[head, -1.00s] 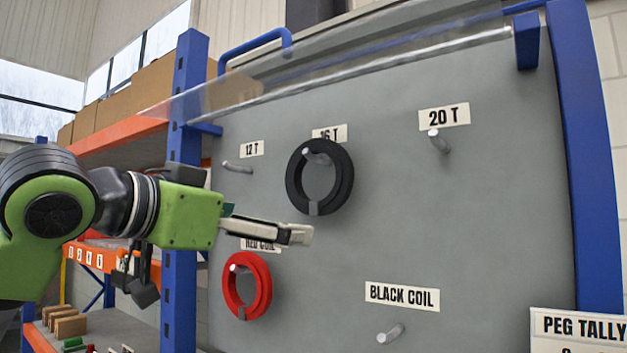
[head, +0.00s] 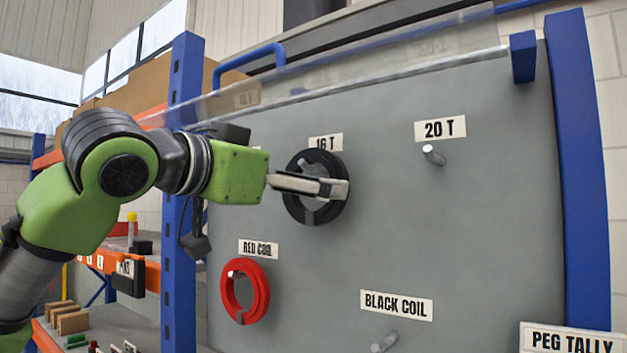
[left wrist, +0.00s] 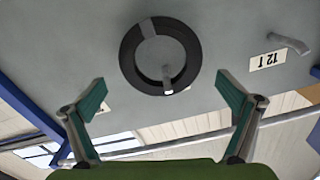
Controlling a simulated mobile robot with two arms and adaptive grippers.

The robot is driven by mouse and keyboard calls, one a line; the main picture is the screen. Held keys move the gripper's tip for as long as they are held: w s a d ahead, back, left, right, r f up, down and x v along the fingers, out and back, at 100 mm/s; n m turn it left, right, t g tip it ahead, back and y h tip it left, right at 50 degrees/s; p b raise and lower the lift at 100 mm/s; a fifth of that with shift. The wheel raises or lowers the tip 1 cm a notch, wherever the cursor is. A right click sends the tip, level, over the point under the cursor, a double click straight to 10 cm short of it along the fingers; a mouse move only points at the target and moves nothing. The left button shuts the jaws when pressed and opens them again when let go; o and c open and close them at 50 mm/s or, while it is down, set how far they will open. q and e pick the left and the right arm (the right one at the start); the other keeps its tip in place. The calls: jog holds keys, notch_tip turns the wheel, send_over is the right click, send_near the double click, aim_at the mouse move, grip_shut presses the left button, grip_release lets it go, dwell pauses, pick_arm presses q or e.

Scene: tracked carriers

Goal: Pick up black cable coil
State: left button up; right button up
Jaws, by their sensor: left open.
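The black cable coil (head: 293,206) hangs on a peg below the 16 T label on the grey board. It is a thick ring with a pale clip. My left gripper (head: 334,189) is in front of it in the head view and covers part of its middle and right side. In the left wrist view the coil (left wrist: 128,60) lies ahead, centred between the spread green-padded fingers of the left gripper (left wrist: 162,96). The fingers are open and empty, and the coil appears beyond their tips. My right gripper is in neither view.
A red coil (head: 228,291) hangs below the RED COIL label. Empty pegs stand at 20 T (head: 434,155) and BLACK COIL (head: 384,343). The 12 T peg (left wrist: 290,43) is empty in the wrist view. A clear strip (head: 370,70) crosses the board's top; a blue post (head: 183,100) stands left.

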pick_arm(q)
jog(key=p+x, duration=0.2)
jog(key=x, duration=0.2)
jog(key=shift+w+f, duration=0.1)
jog(key=shift+w, duration=0.2)
jog(key=shift+w+d+f, duration=0.1)
jog(key=shift+w+d, duration=0.05)
jog(key=shift+d, duration=0.05)
jog(key=shift+a, duration=0.1)
jog(key=c, duration=1.3)
